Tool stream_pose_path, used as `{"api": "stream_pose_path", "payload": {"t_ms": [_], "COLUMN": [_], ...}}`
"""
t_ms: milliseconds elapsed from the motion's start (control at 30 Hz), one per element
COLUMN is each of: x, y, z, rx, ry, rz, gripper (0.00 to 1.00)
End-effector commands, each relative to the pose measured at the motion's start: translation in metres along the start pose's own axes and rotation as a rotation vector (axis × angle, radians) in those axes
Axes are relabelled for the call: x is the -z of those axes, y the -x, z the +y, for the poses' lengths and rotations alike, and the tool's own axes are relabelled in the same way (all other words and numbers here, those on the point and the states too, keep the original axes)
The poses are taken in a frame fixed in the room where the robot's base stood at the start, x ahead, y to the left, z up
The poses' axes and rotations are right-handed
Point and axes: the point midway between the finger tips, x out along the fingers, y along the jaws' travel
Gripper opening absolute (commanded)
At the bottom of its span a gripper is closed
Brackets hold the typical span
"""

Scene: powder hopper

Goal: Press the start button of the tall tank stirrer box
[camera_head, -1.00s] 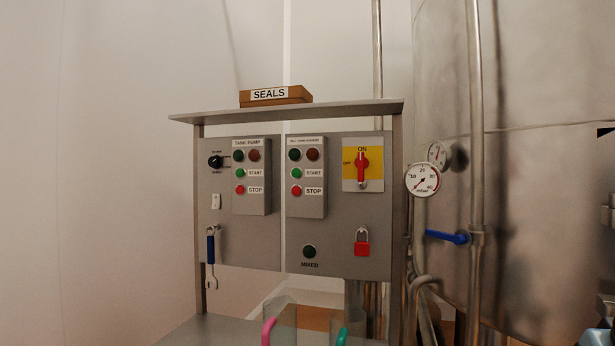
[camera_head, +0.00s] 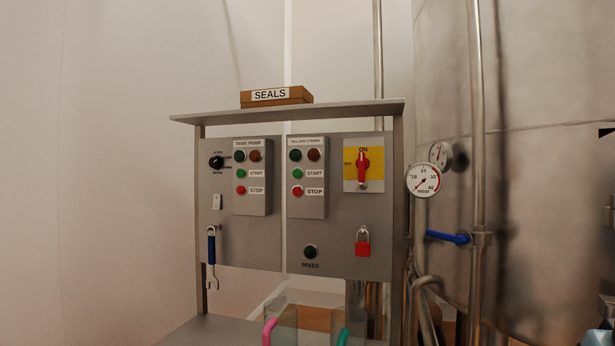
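The tall tank stirrer box (camera_head: 306,208) is a grey box on the upright panel, right of the tank pump box (camera_head: 252,204). Its green start button (camera_head: 297,174) sits beside a START label, above a red stop button (camera_head: 298,190). A dark green lamp (camera_head: 295,155) and a dark red lamp (camera_head: 313,155) are at its top; neither looks lit. Nothing covers the buttons. My gripper is not recognisable in view.
A red-handled switch (camera_head: 363,167) on a yellow plate stands vertical, towards ON. A red padlock (camera_head: 362,244), a MIXED button (camera_head: 310,252) and a wrench (camera_head: 212,262) are lower. The tank (camera_head: 540,80), gauge (camera_head: 423,180) and blue-handled valve (camera_head: 449,237) are right. The space before the panel looks clear.

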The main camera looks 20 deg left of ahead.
Motion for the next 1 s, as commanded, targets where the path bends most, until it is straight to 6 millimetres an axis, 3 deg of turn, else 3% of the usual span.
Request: {"api": "stream_pose_path", "payload": {"t_ms": [300, 733, 1000], "x": [0.0000, 0.0000, 0.0000], "y": [0.0000, 0.0000, 0.0000], "z": [0.0000, 0.0000, 0.0000], "rx": [0.000, 0.000, 0.000], "ry": [0.000, 0.000, 0.000], "rz": [0.000, 0.000, 0.000], "gripper": [0.42, 0.00, 0.00]}}
